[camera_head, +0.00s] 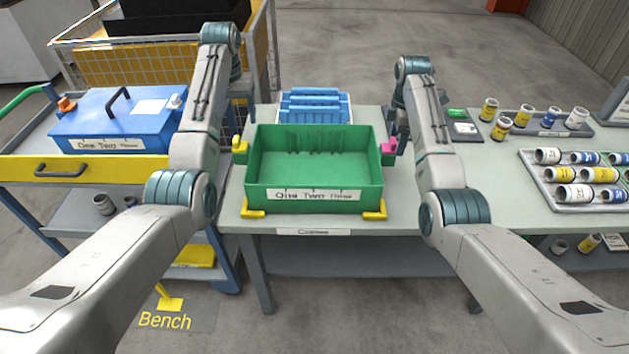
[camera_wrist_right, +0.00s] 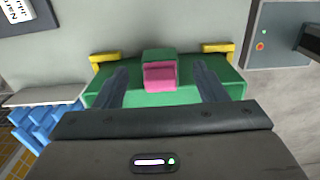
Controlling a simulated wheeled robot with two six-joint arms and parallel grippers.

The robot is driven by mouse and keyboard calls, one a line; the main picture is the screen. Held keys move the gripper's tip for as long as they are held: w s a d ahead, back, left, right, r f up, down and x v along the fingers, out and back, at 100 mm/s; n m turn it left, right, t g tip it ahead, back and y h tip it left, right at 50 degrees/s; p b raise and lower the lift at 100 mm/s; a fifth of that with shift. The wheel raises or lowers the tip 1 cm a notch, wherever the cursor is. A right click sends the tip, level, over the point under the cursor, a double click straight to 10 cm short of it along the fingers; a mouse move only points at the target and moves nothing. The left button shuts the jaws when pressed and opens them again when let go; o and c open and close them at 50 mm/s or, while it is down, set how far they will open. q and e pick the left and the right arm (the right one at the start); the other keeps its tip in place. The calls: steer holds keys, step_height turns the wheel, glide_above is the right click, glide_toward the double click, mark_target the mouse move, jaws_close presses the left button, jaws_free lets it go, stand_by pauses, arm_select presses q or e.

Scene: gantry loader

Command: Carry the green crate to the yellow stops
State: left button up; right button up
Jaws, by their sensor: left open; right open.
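The green crate (camera_head: 315,178) is upright on the table and looks empty, with a lettered label on its front. It has a yellow handle block (camera_head: 240,144) on its left side and a pink one (camera_head: 389,145) on its right. Yellow stops (camera_head: 253,214) (camera_head: 375,215) sit at its front corners, seemingly touching it; the right wrist view shows stops by both ends of its right side (camera_wrist_right: 217,47). My left gripper (camera_head: 238,125) is open by the yellow block, partly hidden by my arm. My right gripper (camera_wrist_right: 162,88) is open, its fingers either side of the pink block (camera_wrist_right: 160,76).
A cart with a blue lidded box (camera_head: 115,120) is at the left. Cans and a can tray (camera_head: 575,180) occupy the right of the table (camera_head: 475,205). A wire cage (camera_head: 130,65) stands behind the cart.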

step_height(320, 180, up, 9)
steer(key=shift+f, duration=0.2)
stand_by(0.5)
